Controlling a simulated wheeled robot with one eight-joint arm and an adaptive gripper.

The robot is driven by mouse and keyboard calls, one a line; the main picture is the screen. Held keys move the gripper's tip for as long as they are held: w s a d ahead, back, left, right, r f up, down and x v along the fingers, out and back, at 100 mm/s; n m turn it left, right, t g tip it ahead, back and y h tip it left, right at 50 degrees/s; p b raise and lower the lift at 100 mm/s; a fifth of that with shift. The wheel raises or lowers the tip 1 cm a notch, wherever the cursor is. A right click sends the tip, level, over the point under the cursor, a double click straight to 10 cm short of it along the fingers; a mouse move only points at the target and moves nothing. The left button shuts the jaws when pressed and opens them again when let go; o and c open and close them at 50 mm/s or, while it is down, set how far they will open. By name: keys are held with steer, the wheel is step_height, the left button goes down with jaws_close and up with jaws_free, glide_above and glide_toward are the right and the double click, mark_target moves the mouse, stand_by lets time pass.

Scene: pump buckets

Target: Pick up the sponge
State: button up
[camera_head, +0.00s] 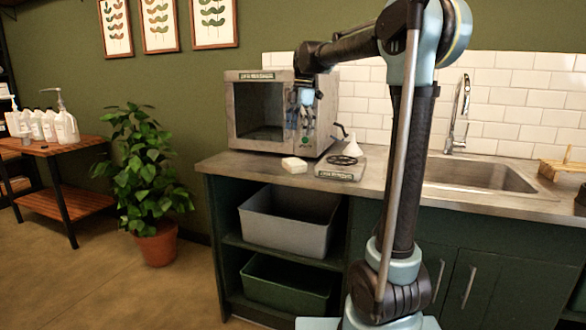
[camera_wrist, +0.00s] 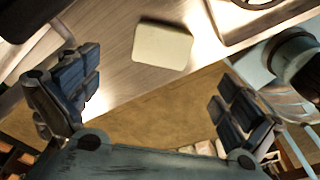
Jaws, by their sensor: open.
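The sponge (camera_head: 294,165) is a small cream block lying on the grey counter, near its front left part, in the head view. In the wrist view the sponge (camera_wrist: 162,46) shows as a pale rounded rectangle near the top middle, beyond the fingertips. My gripper (camera_head: 305,98) hangs above the counter in front of the metal box oven, higher than the sponge and apart from it. In the wrist view my gripper (camera_wrist: 158,100) has its two dark padded fingers wide apart with nothing between them.
A flat scale-like device (camera_head: 341,168) with a black ring and a white funnel (camera_head: 351,148) stand right of the sponge. The metal oven (camera_head: 262,112) is behind it. The sink (camera_head: 480,175) lies further right. A grey bin (camera_head: 290,222) sits on the shelf below the counter (camera_head: 228,163).

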mark_target(295, 161)
steer(key=f, duration=0.7)
steer(key=a+f, duration=0.1)
steer(key=f, duration=0.3)
steer(key=shift+s+f, duration=0.1)
steer(key=shift+s, duration=0.3)
steer(key=shift+c, duration=0.2)
steer(key=c, duration=0.7)
step_height(295, 161, up, 10)
steer(key=shift+r, duration=0.1)
